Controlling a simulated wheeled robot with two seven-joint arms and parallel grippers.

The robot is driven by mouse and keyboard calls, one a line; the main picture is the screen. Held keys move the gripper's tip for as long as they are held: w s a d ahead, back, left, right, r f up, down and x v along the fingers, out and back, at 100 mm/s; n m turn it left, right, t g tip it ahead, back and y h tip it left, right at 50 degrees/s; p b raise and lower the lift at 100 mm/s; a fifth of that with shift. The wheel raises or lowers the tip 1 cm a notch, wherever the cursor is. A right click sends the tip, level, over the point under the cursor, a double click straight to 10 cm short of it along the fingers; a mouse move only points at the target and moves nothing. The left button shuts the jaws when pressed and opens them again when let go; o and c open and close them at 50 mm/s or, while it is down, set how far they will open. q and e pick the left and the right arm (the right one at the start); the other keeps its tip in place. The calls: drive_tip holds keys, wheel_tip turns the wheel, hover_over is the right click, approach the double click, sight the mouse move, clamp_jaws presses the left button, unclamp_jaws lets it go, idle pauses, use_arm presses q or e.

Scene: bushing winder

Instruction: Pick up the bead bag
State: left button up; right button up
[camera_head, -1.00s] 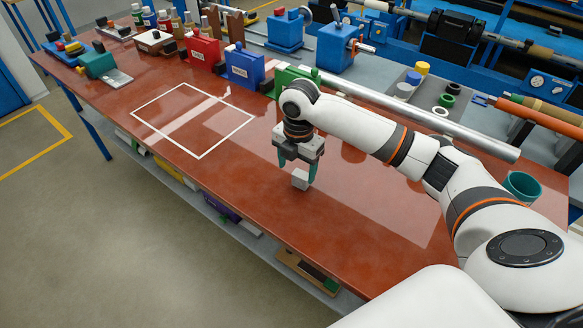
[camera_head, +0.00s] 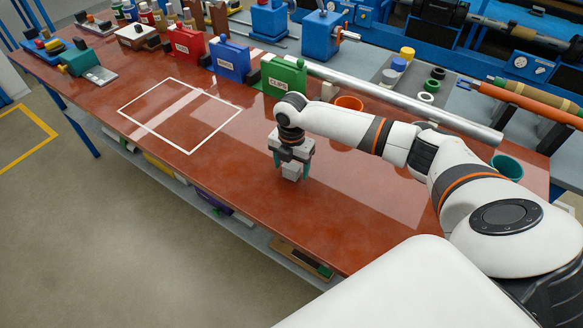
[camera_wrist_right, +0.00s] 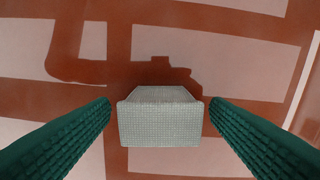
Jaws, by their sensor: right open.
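The bead bag (camera_head: 291,173) is a small pale grey block-like bag on the red-brown tabletop. In the right wrist view the bag (camera_wrist_right: 160,122) shows a woven texture and sits between the two green fingers. My right gripper (camera_head: 292,172) is open and points down over the bag. In the wrist view the right gripper (camera_wrist_right: 160,115) has one finger on each side of the bag, with small gaps, so neither finger clearly touches it. My left gripper is not in view.
A white outlined square (camera_head: 180,115) marks clear tabletop to the left. Red (camera_head: 187,45), blue (camera_head: 230,60) and green (camera_head: 283,77) holders stand along the back. An orange bowl (camera_head: 348,103) is behind my right arm, and a teal cup (camera_head: 507,167) stands at the right. A long metal bar (camera_head: 400,98) runs behind.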

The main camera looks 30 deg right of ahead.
drive_tip(key=shift+f, duration=0.7)
drive_tip(key=c, duration=1.1)
drive_tip(key=shift+o, duration=0.2)
drive_tip(key=shift+r, duration=0.15)
